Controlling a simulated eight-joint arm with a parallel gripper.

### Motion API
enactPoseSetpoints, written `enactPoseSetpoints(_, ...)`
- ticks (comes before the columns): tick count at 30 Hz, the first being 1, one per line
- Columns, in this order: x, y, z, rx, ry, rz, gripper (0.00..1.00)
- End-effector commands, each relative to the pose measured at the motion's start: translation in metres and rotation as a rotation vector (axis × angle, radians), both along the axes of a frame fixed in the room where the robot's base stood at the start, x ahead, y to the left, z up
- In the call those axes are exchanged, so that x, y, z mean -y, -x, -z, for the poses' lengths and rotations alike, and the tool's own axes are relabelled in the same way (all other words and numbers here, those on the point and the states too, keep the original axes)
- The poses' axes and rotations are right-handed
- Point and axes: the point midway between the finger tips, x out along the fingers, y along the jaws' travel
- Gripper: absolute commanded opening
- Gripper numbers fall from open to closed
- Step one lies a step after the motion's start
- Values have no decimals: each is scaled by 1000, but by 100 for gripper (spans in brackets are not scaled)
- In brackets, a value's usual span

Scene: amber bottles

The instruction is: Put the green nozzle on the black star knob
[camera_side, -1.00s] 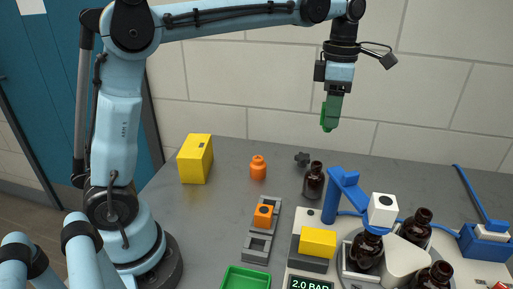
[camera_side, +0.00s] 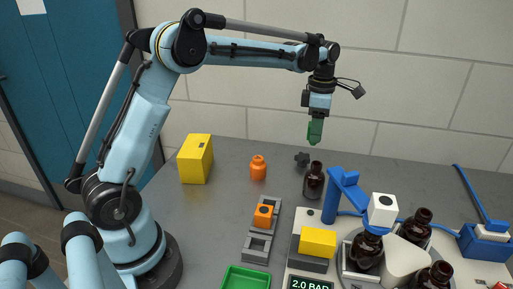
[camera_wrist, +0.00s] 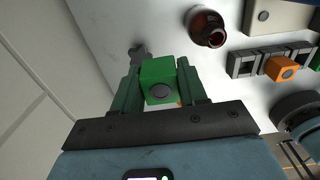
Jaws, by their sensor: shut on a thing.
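My gripper (camera_side: 315,131) has dark green fingers and hangs pointing down above the back of the table. In the wrist view my gripper (camera_wrist: 158,70) is shut on the green nozzle (camera_wrist: 158,82), a bright green block with a grey round end. In the side view the nozzle can hardly be told from the fingers. The black star knob (camera_side: 302,159) lies on the grey table, below and slightly left of the fingertips, apart from them. In the wrist view the knob (camera_wrist: 138,54) shows beyond the left finger, partly hidden.
A brown bottle (camera_side: 314,181) stands close in front of the knob. An orange bottle (camera_side: 258,168) and a yellow box (camera_side: 196,159) are to the left. A blue bracket (camera_side: 343,190) and several brown bottles stand at the right. A green tray (camera_side: 246,279) is at the front.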

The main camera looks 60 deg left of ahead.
Motion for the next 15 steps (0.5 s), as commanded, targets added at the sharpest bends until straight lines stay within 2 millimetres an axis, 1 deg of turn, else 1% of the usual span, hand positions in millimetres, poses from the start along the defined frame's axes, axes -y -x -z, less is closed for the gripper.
enactPoseSetpoints(1,-12,-4,7,0,0,-5,13)
enactPoseSetpoints(6,-38,-12,24,0,0,-3,13)
enactPoseSetpoints(9,-46,-15,29,0,0,-1,13)
enactPoseSetpoints(12,-49,-16,33,0,0,0,13)
enactPoseSetpoints(15,-49,-16,45,0,0,0,13)
